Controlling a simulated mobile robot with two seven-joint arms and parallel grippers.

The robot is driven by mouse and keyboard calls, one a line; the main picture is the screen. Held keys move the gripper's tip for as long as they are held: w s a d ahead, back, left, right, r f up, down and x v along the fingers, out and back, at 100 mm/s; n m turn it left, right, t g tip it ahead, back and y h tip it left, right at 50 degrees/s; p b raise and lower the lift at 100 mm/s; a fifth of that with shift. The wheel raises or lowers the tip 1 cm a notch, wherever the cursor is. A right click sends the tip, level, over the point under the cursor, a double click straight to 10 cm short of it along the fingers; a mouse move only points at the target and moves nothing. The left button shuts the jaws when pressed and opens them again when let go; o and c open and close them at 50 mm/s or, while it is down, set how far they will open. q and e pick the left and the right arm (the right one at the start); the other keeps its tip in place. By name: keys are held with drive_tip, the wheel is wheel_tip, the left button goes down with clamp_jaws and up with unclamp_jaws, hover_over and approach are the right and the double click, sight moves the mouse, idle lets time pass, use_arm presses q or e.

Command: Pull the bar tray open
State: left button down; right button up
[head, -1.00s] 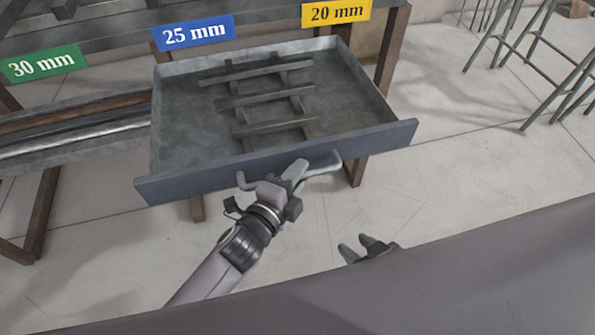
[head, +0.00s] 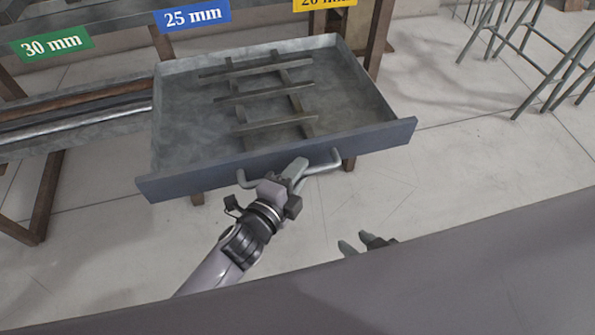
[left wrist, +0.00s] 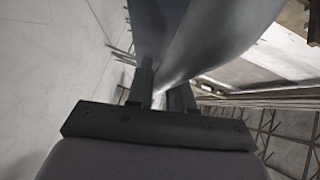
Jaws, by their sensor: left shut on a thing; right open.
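The bar tray (head: 200,109) is a grey metal drawer with a dark front panel (head: 378,138), standing pulled out from the rack in the head view. Slatted cross bars lie inside it, and no stock bars show there. A grey handle (head: 323,168) sticks out from the front panel. My left gripper (head: 293,172) is shut on the handle near its middle. In the left wrist view its fingers (left wrist: 160,92) show close up, with the grip itself hard to make out. My right gripper (head: 357,244) is open and empty, low and right of the handle, partly hidden.
The rack carries a green 30 mm sign (head: 52,46), a blue 25 mm sign (head: 192,18) and a yellow 20 mm sign (head: 325,3). Another tray holding bars (head: 80,116) is at left. Metal stands (head: 530,65) are at upper right. The floor right of the tray is clear.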

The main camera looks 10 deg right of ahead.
use_arm(q)
drive_tip(key=c, duration=1.1)
unclamp_jaws()
drive_tip(key=p+v, duration=0.1)
drive_tip(key=v, duration=0.6)
drive_tip(key=shift+a, duration=0.1)
